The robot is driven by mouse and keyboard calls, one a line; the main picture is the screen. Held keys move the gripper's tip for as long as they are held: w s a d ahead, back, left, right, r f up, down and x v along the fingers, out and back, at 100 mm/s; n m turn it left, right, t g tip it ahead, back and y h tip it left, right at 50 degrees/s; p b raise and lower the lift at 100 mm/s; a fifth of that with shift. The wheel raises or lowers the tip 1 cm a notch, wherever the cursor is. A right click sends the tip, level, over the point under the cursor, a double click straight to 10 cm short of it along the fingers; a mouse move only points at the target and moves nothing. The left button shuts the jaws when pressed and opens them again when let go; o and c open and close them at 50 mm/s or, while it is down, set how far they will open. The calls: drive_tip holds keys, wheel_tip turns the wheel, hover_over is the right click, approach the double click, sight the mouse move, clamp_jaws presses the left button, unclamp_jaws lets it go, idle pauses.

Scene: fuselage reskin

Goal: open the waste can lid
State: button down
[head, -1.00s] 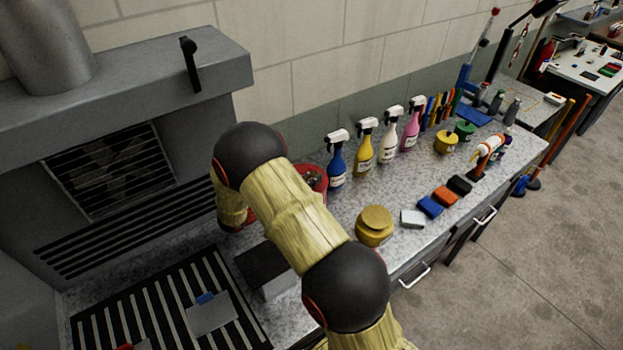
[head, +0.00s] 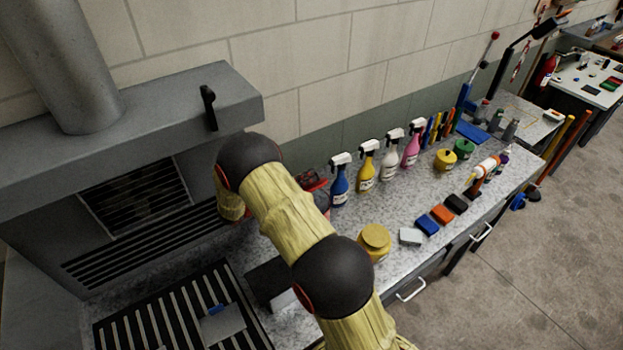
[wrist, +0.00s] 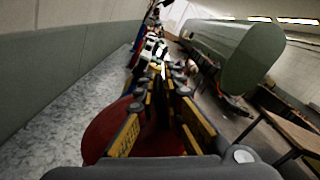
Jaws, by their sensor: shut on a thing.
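The red waste can (head: 322,198) stands on the speckled bench, mostly hidden behind my arm in the head view. A red and dark piece (head: 312,179) shows at its top; I cannot tell lid from gripper there. In the wrist view a round red surface (wrist: 104,128), which looks like the can's lid, lies under and beyond my fingers. My gripper (wrist: 164,92) has dark fingers with yellow labels and is shut on the lid. The exact contact is hidden between the fingers.
Spray bottles (head: 367,166) stand right of the can along the wall. A yellow round container (head: 374,242) and several coloured blocks (head: 442,214) sit near the bench's front edge. A grey hood (head: 130,125) and a slatted grate (head: 170,315) are at the left.

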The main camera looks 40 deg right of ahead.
drive_tip(key=w+n, duration=0.1)
drive_tip(key=w+r+n+p, duration=0.1)
drive_tip(key=w+n, duration=0.1)
drive_tip(key=shift+w+r, duration=0.25)
drive_tip(key=shift+r, duration=0.05)
drive_tip(key=shift+w+d+r+p, duration=0.15)
drive_tip(key=shift+w+p, duration=0.15)
drive_tip(key=shift+w, duration=0.65)
drive_tip(key=c, duration=2)
unclamp_jaws()
drive_tip(key=shift+w, duration=0.1)
drive_tip(key=shift+o, duration=0.2)
drive_tip(key=a, duration=1.2)
drive_tip(key=shift+w, duration=0.3)
drive_tip(key=shift+c, duration=0.5)
